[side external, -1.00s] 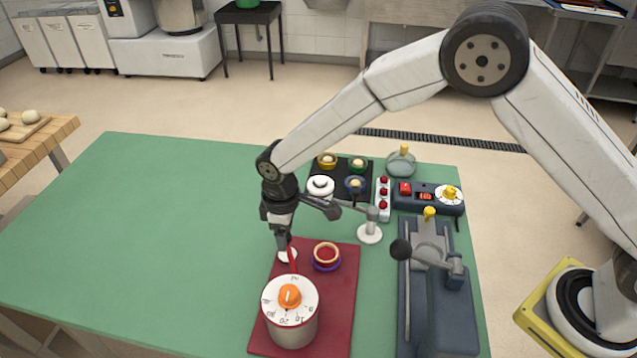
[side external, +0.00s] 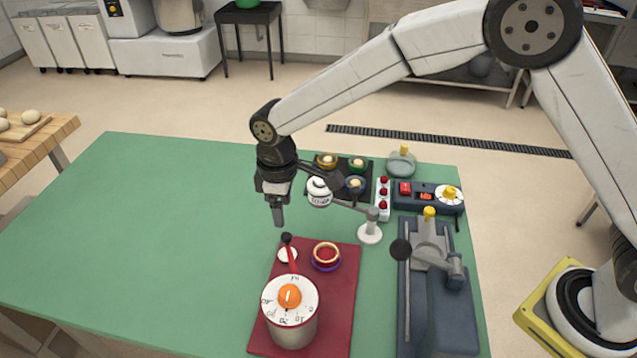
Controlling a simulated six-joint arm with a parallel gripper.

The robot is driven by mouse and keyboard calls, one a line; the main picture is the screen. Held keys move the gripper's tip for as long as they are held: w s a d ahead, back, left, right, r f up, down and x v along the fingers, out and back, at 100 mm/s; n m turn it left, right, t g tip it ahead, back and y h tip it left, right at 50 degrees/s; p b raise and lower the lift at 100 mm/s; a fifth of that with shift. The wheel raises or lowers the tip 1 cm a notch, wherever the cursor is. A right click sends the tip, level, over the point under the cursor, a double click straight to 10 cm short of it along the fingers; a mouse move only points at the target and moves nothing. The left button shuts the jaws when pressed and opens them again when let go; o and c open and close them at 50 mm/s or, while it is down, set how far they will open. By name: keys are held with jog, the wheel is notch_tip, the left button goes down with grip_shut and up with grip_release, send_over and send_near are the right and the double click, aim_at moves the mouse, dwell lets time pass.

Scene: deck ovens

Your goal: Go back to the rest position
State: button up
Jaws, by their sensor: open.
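My gripper (side external: 278,214) hangs above the green table, just behind the far left corner of the red mat. It points down, is open and holds nothing that I can see. Below it is a dark ball-topped red lever (side external: 290,257) beside a white disc (side external: 287,255). The gripper is apart from the lever.
A timer pot with an orange knob (side external: 289,297) and a ringed cup (side external: 326,256) stand on the red mat (side external: 340,310). A white stand (side external: 370,233), a control box (side external: 428,196) and a dark lever press (side external: 440,305) are to the right. The table's left half (side external: 130,220) is clear.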

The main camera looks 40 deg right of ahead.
jog(key=shift+d, duration=0.1)
jog(key=shift+d+r, duration=0.15)
jog(key=shift+d, duration=0.15)
jog(key=s+d+r+m+t, duration=0.1)
jog(key=s+d+m, duration=0.3)
jog(key=s+d, duration=0.4)
jog(key=s+d+r+m+t, duration=0.1)
jog(key=s+d+m, duration=0.4)
jog(key=s+d, duration=0.4)
jog(key=d, duration=0.6)
jog(key=shift+s+r+t, duration=0.15)
jog(key=shift+s+t, duration=0.1)
jog(key=shift+t, duration=0.05)
jog(key=shift+w, duration=0.1)
